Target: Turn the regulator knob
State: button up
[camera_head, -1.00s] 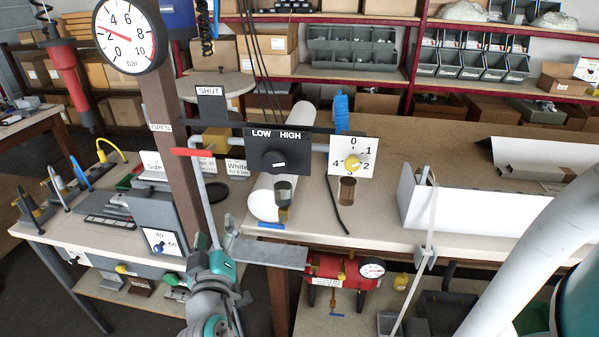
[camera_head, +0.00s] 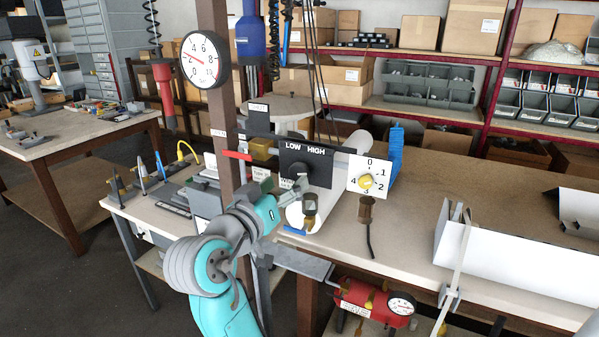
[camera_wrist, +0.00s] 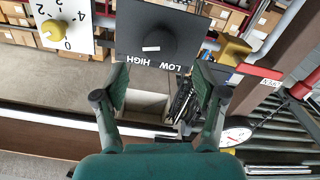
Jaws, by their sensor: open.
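A black panel marked LOW and HIGH (camera_head: 321,169) carries a round black knob (camera_wrist: 152,38) with a white mark. A white plate (camera_head: 381,167) numbered 0 to 4 stands right of it in the head view, with a yellow knob (camera_head: 366,181); this knob also shows at the upper left of the wrist view (camera_wrist: 52,31). My gripper (camera_wrist: 158,88) is open and empty, facing the black panel, its fingers on either side of the black knob's line and apart from it.
A round bar gauge (camera_head: 204,60) hangs on the brown post (camera_head: 216,110) left of the panel. A red lever (camera_head: 232,155) sits beside the post. Small cups hang below the panel and plate. A red tank (camera_head: 372,303) stands low in front.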

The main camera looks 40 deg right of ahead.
aim_at(297, 172)
jog(key=x, duration=0.7)
jog(key=shift+c, duration=0.3)
jog(key=c, duration=1.1)
